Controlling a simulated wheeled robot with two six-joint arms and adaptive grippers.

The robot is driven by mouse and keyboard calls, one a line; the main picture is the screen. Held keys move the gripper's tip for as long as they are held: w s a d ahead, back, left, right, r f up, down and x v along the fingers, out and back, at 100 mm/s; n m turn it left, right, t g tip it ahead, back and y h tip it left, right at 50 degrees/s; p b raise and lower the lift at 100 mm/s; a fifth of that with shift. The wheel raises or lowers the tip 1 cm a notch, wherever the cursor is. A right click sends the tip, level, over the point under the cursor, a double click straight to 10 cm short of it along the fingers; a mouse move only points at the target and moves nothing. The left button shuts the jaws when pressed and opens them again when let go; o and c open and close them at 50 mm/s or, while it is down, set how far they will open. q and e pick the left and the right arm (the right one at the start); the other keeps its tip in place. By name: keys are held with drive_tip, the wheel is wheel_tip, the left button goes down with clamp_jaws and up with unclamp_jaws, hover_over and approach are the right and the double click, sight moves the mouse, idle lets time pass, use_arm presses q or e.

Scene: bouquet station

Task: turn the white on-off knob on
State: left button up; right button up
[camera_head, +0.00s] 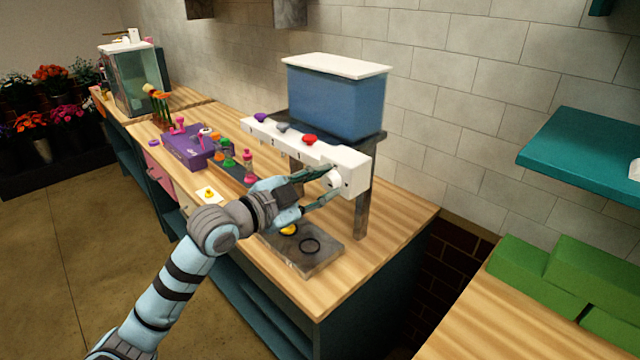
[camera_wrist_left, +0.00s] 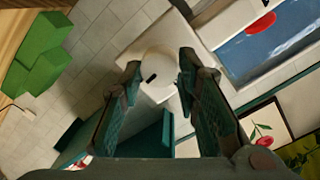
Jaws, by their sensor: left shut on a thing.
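The white on-off knob (camera_head: 334,179) sits on the end of the white dispenser bar (camera_head: 345,158). In the left wrist view the knob (camera_wrist_left: 157,66) is a round white disc with a short dark mark near its middle. My left gripper (camera_head: 324,185) reaches it from the left, with one finger on each side of the knob. In the left wrist view the fingertips (camera_wrist_left: 160,75) sit at the knob's two sides, shut on it. The fingers hide part of its rim. My right gripper is in neither view.
A blue tank (camera_head: 335,103) stands above the bar, which carries red, grey and purple knobs. A grey tray (camera_head: 318,262) with rings lies below. A purple box (camera_head: 185,150) and small colored items are left. Green blocks (camera_head: 520,268) lie right, under a teal shelf (camera_head: 585,150).

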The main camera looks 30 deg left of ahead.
use_arm(q)
drive_tip(key=shift+r+m, duration=0.2)
drive_tip(key=shift+m, duration=0.3)
drive_tip(key=o, duration=1)
drive_tip(key=shift+o, duration=0.8)
drive_tip(key=shift+w+f, duration=0.15)
wheel_tip(320, 180, up, 10)
drive_tip(key=shift+f, duration=0.1)
